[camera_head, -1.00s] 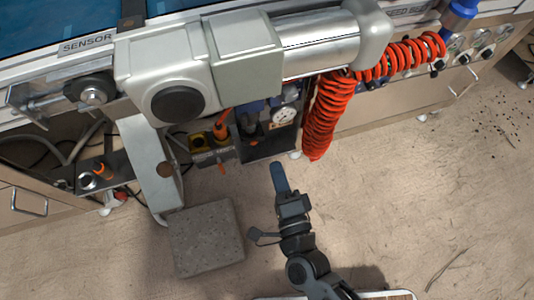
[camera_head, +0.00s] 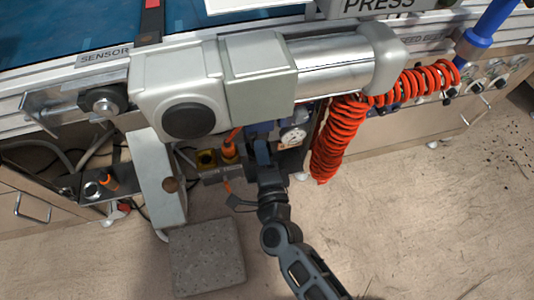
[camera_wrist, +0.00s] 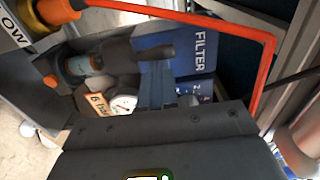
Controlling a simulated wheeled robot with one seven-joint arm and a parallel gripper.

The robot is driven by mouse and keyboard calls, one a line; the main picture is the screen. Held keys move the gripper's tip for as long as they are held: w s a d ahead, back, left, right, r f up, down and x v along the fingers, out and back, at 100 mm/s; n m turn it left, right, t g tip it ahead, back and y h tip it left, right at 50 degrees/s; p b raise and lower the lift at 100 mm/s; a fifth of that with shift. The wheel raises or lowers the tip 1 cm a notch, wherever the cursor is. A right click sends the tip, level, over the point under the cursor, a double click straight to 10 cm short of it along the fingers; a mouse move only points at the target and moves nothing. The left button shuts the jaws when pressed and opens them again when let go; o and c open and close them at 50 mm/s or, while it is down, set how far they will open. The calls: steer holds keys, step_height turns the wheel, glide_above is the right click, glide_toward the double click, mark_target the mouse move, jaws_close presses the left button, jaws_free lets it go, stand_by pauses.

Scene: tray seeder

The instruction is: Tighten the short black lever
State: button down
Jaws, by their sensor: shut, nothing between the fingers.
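A short black lever-like part (camera_wrist: 155,52) shows in the wrist view, lying across the front of the blue FILTER label (camera_wrist: 202,50). I cannot tell for sure that it is the task's lever. My gripper (camera_wrist: 157,85) is shut and empty, its blue fingers pointing at the part from just below it in the picture. I cannot tell whether they touch. In the head view my gripper (camera_head: 262,150) reaches into the filter unit under the machine, and it hides the lever part there.
A round pressure gauge (camera_wrist: 124,103) sits beside my fingers. A red hose (camera_wrist: 268,70) crosses the wrist view. In the head view, a coiled red hose (camera_head: 340,130) hangs at the right, a grey motor housing (camera_head: 180,90) overhangs, and a grey block (camera_head: 207,255) lies on the floor.

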steer(key=shift+a+p, duration=0.4)
steer(key=shift+a, duration=0.65)
steer(key=shift+s+d, duration=0.1)
